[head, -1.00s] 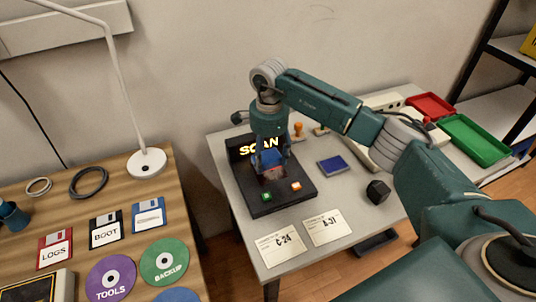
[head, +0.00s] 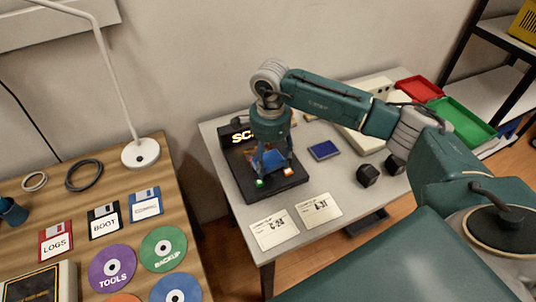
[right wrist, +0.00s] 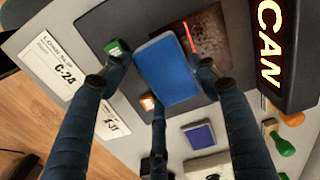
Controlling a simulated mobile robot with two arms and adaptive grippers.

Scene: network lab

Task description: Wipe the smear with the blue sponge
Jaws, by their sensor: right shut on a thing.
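The blue sponge (head: 268,160) is in my right gripper (head: 272,170), whose fingers are closed around it over the front part of the black scanner (head: 250,195). In the right wrist view the sponge (right wrist: 167,70) lies between the fingers, between the green button and the dark glass patch. The smear (right wrist: 208,38) shows there as a reddish-brown mottled area on the scanner's plate, partly behind the sponge and a finger. A thin red light line crosses it. I cannot tell whether the sponge touches the surface. My left gripper is out of view.
A green button (right wrist: 117,47) and an orange button (right wrist: 147,102) are close to the fingers. The lit SCAN sign (head: 243,137) stands up at the scanner's back.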

